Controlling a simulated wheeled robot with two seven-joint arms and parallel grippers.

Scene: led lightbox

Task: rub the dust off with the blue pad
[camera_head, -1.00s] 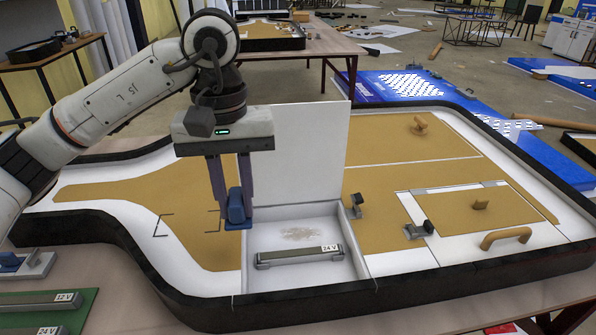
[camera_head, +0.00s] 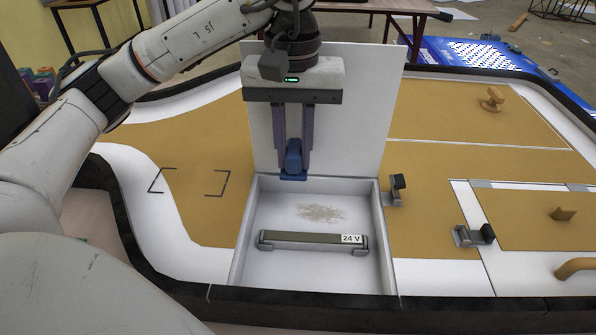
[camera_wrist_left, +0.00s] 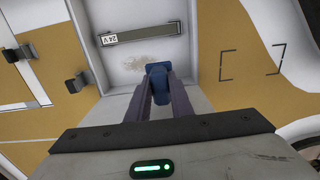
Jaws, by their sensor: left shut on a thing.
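My left gripper (camera_head: 292,168) is shut on the blue pad (camera_head: 293,160) and holds it upright at the back edge of the open white compartment. The pad also shows between the fingers in the left wrist view (camera_wrist_left: 158,75). The dust (camera_head: 321,213) is a brownish patch on the compartment floor, in front and a little right of the pad. It shows partly beside the pad in the left wrist view (camera_wrist_left: 140,63). I cannot tell how high the pad is above the floor. My right gripper is not in view.
A grey bar labelled 24 V (camera_head: 312,241) lies across the compartment in front of the dust. The raised white lid (camera_head: 350,120) stands behind the gripper. Dark-tipped latches (camera_head: 395,190) sit right of the compartment. An empty black-cornered outline (camera_head: 190,181) marks the board at left.

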